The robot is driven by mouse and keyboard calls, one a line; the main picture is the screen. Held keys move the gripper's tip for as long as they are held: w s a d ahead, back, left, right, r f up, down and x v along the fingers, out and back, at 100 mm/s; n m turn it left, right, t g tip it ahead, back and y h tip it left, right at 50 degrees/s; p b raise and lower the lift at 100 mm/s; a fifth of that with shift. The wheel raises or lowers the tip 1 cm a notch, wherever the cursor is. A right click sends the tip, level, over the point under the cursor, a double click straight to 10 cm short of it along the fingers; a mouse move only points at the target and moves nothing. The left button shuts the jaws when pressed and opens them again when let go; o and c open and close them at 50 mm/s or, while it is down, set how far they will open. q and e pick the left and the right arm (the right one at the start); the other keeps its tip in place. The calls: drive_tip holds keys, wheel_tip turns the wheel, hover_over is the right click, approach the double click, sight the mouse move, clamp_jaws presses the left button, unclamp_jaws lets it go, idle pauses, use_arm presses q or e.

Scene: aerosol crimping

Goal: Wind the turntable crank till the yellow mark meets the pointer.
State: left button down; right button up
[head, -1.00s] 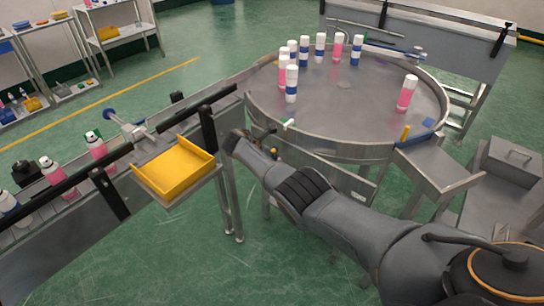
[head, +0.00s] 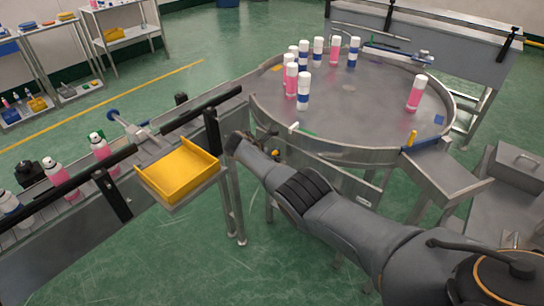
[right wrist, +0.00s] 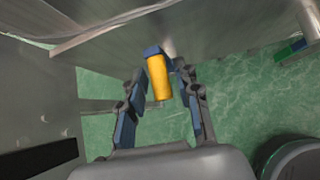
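The round grey turntable (head: 345,115) carries several white-capped cans in pink and blue. A yellow-orange mark (head: 277,68) lies at its back left edge, away from a small white pointer-like piece (head: 294,126) on the near rim. A green mark (head: 308,133) lies just right of that piece, and a blue mark (head: 440,119) at the right. In the right wrist view, a yellow crank handle (right wrist: 159,78) with a blue end stands between the fingers of my right gripper (right wrist: 160,76). Slim gaps seem to show beside it. In the head view the fingers are hidden. My left gripper is out of view.
A conveyor with cans and dark rails (head: 75,180) runs at the left. A yellow tray (head: 180,172) sits at its end. Green floor is open beyond.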

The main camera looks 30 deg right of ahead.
idle(0.3)
drive_tip(key=shift+r, duration=0.15)
drive_tip(key=shift+v, duration=0.9)
drive_tip(key=v, duration=0.9)
drive_tip(key=shift+s+a+r, duration=0.15)
drive_tip(key=shift+a+r, duration=0.05)
drive_tip(key=shift+a, duration=0.15)
drive_tip(key=shift+d, duration=0.1)
